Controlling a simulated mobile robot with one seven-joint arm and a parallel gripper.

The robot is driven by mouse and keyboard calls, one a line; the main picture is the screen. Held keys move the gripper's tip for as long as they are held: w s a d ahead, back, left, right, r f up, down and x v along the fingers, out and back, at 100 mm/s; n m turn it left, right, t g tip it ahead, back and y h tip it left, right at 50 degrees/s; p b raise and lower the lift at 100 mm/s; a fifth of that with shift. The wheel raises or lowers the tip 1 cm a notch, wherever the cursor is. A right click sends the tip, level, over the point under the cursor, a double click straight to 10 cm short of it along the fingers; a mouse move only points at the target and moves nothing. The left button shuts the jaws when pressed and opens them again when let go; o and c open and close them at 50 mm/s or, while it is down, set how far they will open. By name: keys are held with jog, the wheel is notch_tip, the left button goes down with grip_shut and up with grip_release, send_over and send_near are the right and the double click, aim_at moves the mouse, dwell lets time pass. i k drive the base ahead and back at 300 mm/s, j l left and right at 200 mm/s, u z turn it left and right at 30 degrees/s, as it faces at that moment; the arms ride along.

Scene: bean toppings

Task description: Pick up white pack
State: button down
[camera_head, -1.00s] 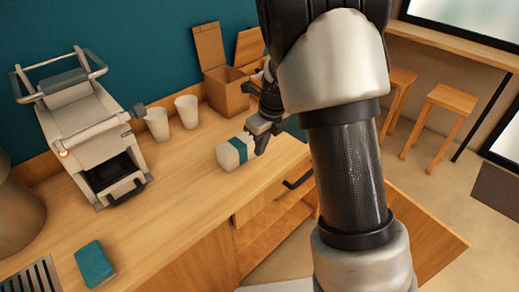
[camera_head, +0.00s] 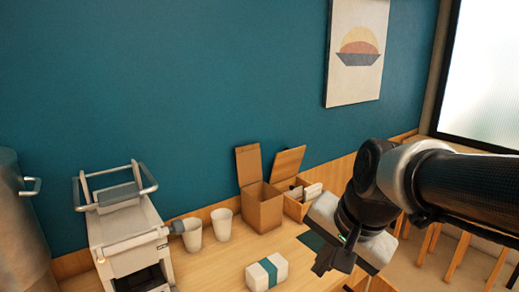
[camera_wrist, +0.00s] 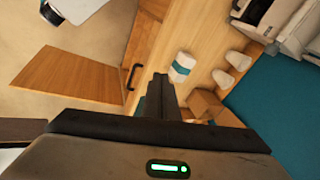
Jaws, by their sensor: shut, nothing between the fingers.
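The white pack (camera_head: 258,279) with a teal band lies on the wooden counter near the bottom of the head view. It also shows in the wrist view (camera_wrist: 177,75), on the counter just beyond and to the right of the fingertips. My gripper (camera_head: 324,265) is to the right of the pack in the head view, apart from it. In the wrist view my gripper (camera_wrist: 160,80) has its dark fingers together, with nothing between them.
Two white cups (camera_head: 222,224) stand behind the pack, beside a grey machine (camera_head: 128,240) on the left. An open cardboard box (camera_head: 262,208) and a second box with packets (camera_head: 298,205) stand against the teal wall. An open wooden door (camera_wrist: 75,72) shows below the counter.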

aim_at(262, 276)
jog(key=i+l+u, duration=0.25)
jog(key=u, duration=0.15)
jog(key=i+l+u, duration=0.2)
jog(key=l+u, duration=0.2)
jog(key=i+l+u, duration=0.15)
jog(key=l+u, duration=0.25)
jog(key=l, duration=0.1)
